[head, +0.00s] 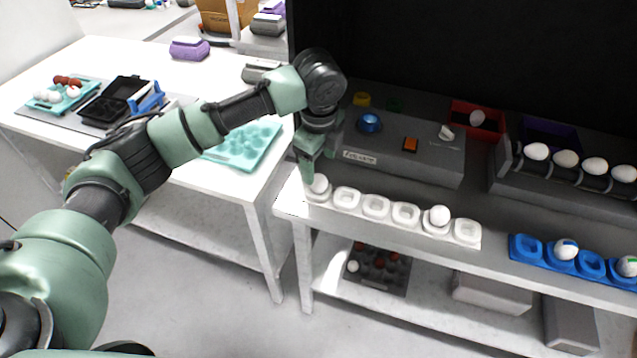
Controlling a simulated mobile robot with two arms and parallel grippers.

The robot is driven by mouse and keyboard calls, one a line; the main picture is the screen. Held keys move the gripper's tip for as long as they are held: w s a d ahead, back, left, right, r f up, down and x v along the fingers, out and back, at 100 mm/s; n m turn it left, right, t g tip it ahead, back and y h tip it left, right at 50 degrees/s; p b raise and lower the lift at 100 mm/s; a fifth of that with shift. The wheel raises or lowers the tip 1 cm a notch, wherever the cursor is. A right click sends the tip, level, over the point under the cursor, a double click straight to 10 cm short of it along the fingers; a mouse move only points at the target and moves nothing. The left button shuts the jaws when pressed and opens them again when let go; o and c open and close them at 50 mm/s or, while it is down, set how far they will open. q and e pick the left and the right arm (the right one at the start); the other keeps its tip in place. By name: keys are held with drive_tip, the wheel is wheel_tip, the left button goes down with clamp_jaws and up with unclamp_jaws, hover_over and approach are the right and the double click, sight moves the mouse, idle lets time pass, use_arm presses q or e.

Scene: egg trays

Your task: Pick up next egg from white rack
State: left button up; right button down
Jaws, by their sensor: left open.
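The white rack (391,224) is a row of several cups along the front of the grey bench. A white egg (319,185) sits in its leftmost cup. Another white egg (438,216) sits in the second cup from the right; the cups between them and the far right cup look empty. My left gripper (309,176) points down, open, at the leftmost egg. One finger shows close beside this egg; the other finger is mostly hidden, and I cannot tell whether it touches. My right gripper is out of view.
A blue rack (575,264) with marked eggs lies to the right. A grey control box (405,150) with buttons stands behind the white rack. Several eggs rest on a dark roller holder (588,180). A teal tray (243,147) lies on the white table (215,75) at left.

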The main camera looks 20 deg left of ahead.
sight(318, 178)
use_arm(q)
drive_tip(key=shift+w+a, duration=0.1)
drive_tip(key=shift+a, duration=0.15)
drive_tip(key=f, duration=0.2)
drive_tip(key=f+p, duration=0.1)
drive_tip(key=f, duration=0.3)
drive_tip(key=shift+w+f+p, duration=0.2)
drive_tip(key=shift+w+p, duration=0.2)
drive_tip(key=shift+w+f, duration=0.1)
drive_tip(key=shift+f, duration=0.45)
drive_tip(key=c, duration=0.8)
